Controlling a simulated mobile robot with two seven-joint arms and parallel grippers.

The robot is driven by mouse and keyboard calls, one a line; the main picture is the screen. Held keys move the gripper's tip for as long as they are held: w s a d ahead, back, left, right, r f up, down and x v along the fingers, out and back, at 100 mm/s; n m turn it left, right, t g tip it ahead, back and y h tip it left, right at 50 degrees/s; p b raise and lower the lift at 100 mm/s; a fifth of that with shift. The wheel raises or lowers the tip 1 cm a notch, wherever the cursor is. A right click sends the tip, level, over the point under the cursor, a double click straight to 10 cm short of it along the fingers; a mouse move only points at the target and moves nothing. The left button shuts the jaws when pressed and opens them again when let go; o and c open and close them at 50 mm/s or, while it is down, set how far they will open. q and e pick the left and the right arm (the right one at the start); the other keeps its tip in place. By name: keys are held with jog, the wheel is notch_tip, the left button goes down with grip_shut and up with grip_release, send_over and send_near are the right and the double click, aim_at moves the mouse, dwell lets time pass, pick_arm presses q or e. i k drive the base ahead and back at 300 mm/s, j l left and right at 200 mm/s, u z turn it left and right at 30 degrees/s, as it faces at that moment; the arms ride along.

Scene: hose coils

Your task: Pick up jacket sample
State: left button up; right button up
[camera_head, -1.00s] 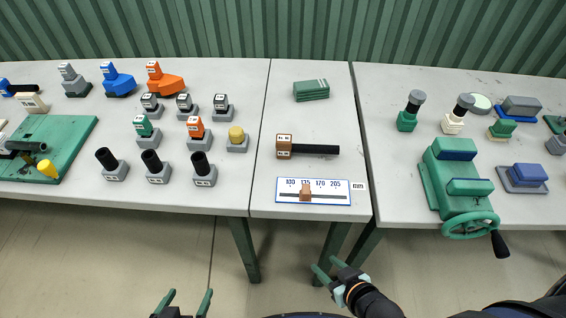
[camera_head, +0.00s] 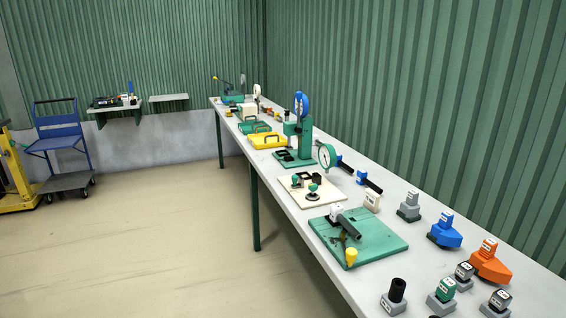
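Which thing is the jacket sample I cannot tell for certain. A dark grey tube with a white end (camera_head: 345,222) lies on a green board (camera_head: 385,243), beside a small yellow cup (camera_head: 351,256). Neither of my grippers shows in the head view now.
A long grey bench (camera_head: 335,270) runs away along the right wall, crowded with fixtures, a green press (camera_head: 298,135) and yellow (camera_head: 267,142) trays. A blue trolley (camera_head: 60,140) stands far left. The floor (camera_head: 150,240) left of the bench is clear.

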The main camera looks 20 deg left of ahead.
aim_at(344, 165)
jog(key=i+j+u, duration=0.1)
jog(key=u, duration=1.25)
jog(key=i, duration=4.1)
jog(key=i+j+z, duration=0.3)
jog(key=i, duration=0.15)
jog(key=i+j+z, duration=0.15)
jog(key=i+z, duration=0.25)
jog(key=z, duration=1.4)
